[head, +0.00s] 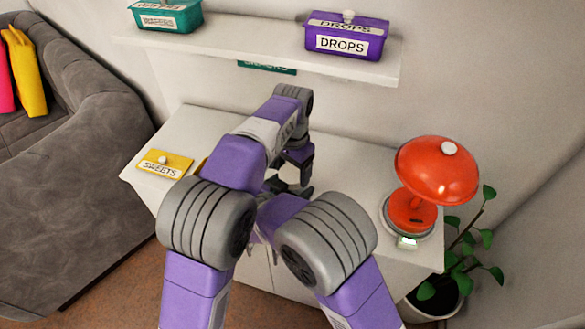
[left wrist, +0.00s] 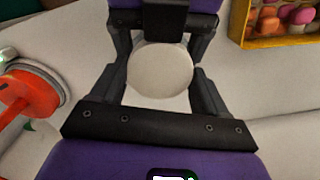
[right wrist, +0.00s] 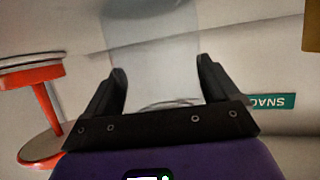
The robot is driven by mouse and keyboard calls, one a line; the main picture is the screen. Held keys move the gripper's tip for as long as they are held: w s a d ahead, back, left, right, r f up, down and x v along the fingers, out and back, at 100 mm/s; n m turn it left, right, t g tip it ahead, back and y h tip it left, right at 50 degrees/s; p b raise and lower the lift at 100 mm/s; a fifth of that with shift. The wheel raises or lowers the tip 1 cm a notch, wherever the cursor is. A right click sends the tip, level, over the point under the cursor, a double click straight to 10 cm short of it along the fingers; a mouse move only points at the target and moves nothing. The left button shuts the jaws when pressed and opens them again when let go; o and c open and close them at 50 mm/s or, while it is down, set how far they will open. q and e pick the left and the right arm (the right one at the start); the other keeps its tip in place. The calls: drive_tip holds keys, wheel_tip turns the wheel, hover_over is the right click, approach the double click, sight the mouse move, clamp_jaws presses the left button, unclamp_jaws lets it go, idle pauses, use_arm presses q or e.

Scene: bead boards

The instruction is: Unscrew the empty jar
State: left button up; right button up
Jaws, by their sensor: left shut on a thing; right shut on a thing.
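The jar's round white lid (left wrist: 160,70) shows from above in the left wrist view, between the fingers of my left gripper (left wrist: 162,82). The clear, empty-looking jar body (right wrist: 155,60) shows in the right wrist view between the fingers of my right gripper (right wrist: 162,82). My left gripper is shut on the lid, and my right gripper is shut on the jar body. In the head view my left gripper (head: 303,173) points down over the cabinet, close to my right gripper (head: 275,187). My arms hide the jar there.
The white cabinet top (head: 350,165) carries a red lamp (head: 437,172) at right and a yellow SWEETS lid (head: 160,172) at left. A shelf (head: 255,40) above holds teal (head: 165,15) and purple (head: 345,38) boxes.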

use_arm(q)
drive_tip(key=shift+c, duration=0.5)
drive_tip(key=n, duration=0.7)
drive_tip(key=o, duration=1.1)
drive_tip(key=shift+o, duration=0.2)
